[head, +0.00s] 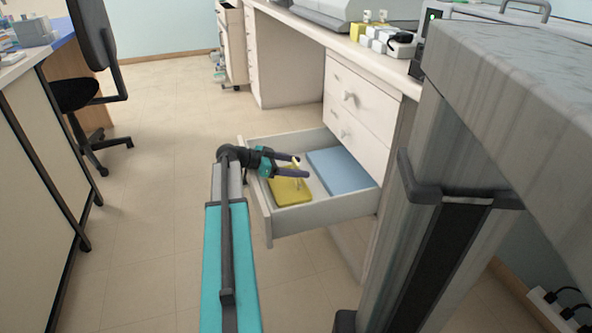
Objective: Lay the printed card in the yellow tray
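An open drawer (326,215) holds a flat yellow piece (289,190), which may be the yellow tray; it is too small to be sure. A thin pale-yellow part stands up from it near my fingertips; I cannot tell whether it is separate. My gripper (301,166) reaches over the drawer from the left, just above the yellow piece. Its two dark fingers are apart, and I cannot tell whether they touch the pale part. I cannot make out a printed card.
A flat blue piece (340,168) lies in the drawer's right part. The drawer sticks out from a white cabinet (358,112). Yellow and white boxes (372,36) stand on the bench above. A black chair (92,75) is at the left. The floor (165,120) between is clear.

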